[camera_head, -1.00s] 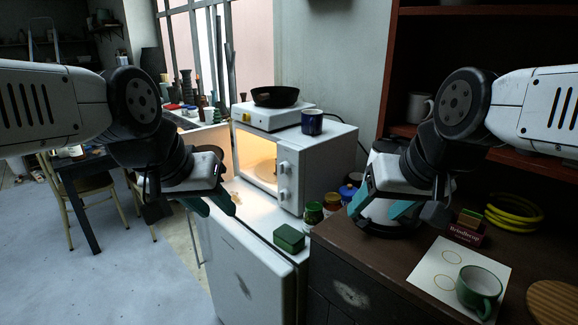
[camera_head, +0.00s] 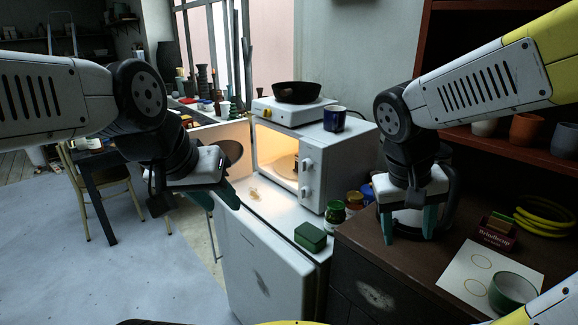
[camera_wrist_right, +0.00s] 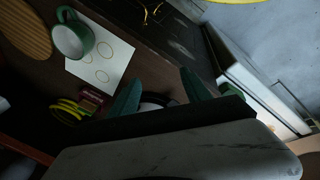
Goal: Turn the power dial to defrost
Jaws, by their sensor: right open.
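A white microwave (camera_head: 345,160) stands on the white counter, its lit cavity open at the front. Two white dials, an upper dial (camera_head: 307,164) and a lower dial (camera_head: 305,191), sit on its front panel, right of the opening. Their markings are too small to read. My left gripper (camera_head: 216,207) is open and empty, left of the microwave and apart from it. My right gripper (camera_head: 409,232) is open, pointing down over the dark counter, right of the microwave and away from the dials. Its two teal fingers also show apart in the right wrist view (camera_wrist_right: 160,88).
A white hot plate (camera_head: 290,110) with a black pan (camera_head: 297,92) and a blue mug (camera_head: 334,119) stand on the microwave. Paint jars (camera_head: 335,212) and a green box (camera_head: 310,236) are before it. A green mug (camera_head: 512,290) stands on the right counter.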

